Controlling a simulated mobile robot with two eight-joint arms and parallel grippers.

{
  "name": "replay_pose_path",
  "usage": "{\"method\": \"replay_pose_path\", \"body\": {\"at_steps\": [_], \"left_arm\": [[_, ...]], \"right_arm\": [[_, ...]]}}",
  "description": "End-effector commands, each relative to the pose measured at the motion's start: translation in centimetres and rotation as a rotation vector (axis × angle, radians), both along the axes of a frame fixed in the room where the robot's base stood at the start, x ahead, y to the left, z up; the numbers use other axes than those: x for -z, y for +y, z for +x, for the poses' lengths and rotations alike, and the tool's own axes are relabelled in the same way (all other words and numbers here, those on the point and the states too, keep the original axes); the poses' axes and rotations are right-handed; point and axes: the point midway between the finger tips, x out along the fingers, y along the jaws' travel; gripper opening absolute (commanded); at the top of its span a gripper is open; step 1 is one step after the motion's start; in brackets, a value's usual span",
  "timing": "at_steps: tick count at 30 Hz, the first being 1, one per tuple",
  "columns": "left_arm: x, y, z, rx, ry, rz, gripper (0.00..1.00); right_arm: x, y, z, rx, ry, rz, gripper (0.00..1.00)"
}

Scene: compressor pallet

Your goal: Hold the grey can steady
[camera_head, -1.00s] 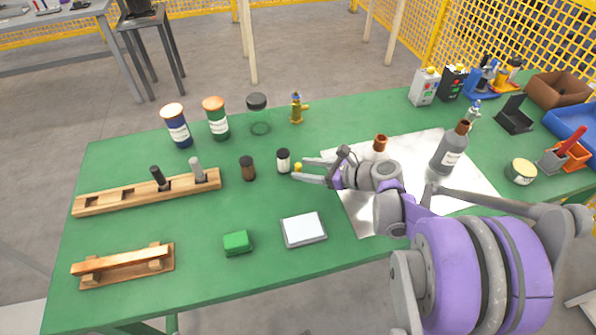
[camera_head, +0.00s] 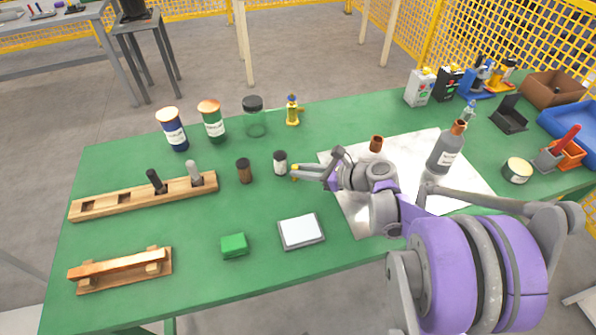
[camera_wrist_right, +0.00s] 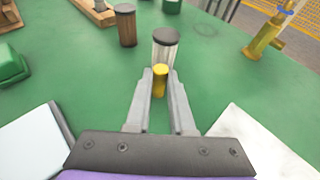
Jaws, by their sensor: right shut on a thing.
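A small light grey can (camera_head: 280,164) with a dark lid stands upright on the green table. It also shows in the right wrist view (camera_wrist_right: 164,52), just beyond my fingertips. My right gripper (camera_head: 296,173) reaches in from the right, beside the can. In the right wrist view its fingers (camera_wrist_right: 160,84) are shut on a small yellow cylinder (camera_wrist_right: 160,78), which stands in front of the can. The yellow cylinder hides the can's lower part there, and I cannot tell whether they touch. My left gripper is not in view.
A brown can (camera_head: 244,171) stands left of the grey can. A yellow fitting (camera_head: 292,111) and a clear jar (camera_head: 254,118) stand behind. A white-topped pad (camera_head: 301,231) and green block (camera_head: 234,245) lie in front. A grey bottle (camera_head: 442,154) stands on the white sheet (camera_head: 467,190).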

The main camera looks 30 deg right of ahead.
Motion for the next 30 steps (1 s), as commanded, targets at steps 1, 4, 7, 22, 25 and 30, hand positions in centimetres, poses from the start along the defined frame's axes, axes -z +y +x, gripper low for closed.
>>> {"method": "replay_pose_path", "body": {"at_steps": [1, 4, 7, 22, 25, 30], "left_arm": [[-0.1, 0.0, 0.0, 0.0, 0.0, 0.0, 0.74], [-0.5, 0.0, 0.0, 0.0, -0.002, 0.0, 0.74], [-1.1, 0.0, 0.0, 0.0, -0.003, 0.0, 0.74], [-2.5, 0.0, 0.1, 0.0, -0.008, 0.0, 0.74], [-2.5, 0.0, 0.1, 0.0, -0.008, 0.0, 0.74], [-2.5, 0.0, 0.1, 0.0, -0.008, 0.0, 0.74]], "right_arm": [[-0.3, 0.0, 0.0, 0.0, 0.0, 0.0, 0.0], [-1.5, 0.0, 0.0, 0.0, 0.0, 0.0, 0.0], [-3.5, 0.0, 0.0, 0.001, -0.001, 0.0, 0.0], [-10.0, 0.0, 0.0, 0.0, 0.0, 0.0, 0.0], [-10.0, 0.0, 0.0, 0.0, 0.0, 0.0, 0.0], [-10.0, 0.0, 0.0, 0.0, 0.0, 0.0, 0.0]]}}
